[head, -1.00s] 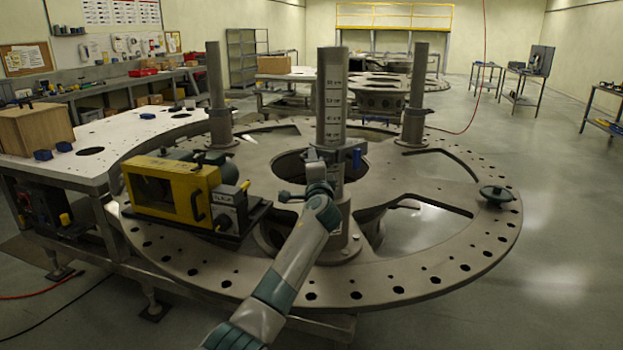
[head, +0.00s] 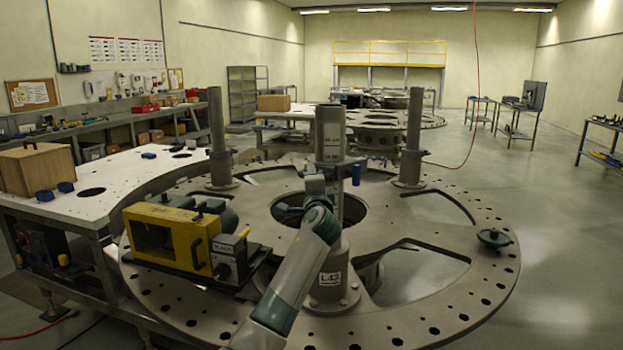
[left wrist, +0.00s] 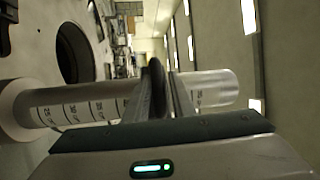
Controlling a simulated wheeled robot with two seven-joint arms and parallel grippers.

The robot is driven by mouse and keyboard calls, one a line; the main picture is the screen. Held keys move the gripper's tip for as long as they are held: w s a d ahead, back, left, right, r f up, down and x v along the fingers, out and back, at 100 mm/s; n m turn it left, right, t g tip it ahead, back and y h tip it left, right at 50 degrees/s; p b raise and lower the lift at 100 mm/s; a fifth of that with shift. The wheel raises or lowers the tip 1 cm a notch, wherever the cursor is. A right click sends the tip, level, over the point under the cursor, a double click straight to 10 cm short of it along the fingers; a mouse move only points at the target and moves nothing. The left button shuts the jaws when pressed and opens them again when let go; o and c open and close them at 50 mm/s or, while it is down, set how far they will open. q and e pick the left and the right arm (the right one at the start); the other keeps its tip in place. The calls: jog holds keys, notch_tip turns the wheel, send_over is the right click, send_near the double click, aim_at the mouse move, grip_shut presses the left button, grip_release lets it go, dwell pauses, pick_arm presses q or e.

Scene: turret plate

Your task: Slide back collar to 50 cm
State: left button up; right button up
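The upright grey post (head: 331,121) with a printed scale stands near the middle of the round plate. A collar (head: 343,161) with a blue handle (head: 355,174) is around its upper part, a short way below the top. My left gripper (head: 314,184) is at the near side of the collar. In the left wrist view the post (left wrist: 75,111) lies sideways, and my gripper's fingers (left wrist: 160,95) close on the dark collar edge (left wrist: 154,78). Several scale marks show on the base side of the collar. The exact reading at the collar is too small to tell. My right gripper is not in view.
The round turret plate (head: 440,321) has holes and cut-outs. Two more posts stand behind (head: 217,135) and (head: 412,135). A yellow-framed box (head: 165,238) sits left of my arm. A small valve-like wheel (head: 494,237) is at the right rim. Open floor lies to the right.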

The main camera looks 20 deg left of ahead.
pick_arm(q)
jog(key=shift+s+f, duration=0.15)
jog(key=shift+f, duration=0.05)
jog(key=shift+s+d+f, duration=0.15)
jog(key=shift+s+d, duration=0.1)
jog(key=shift+s, duration=0.2)
jog(key=b+v, duration=0.6)
jog(key=v, duration=1)
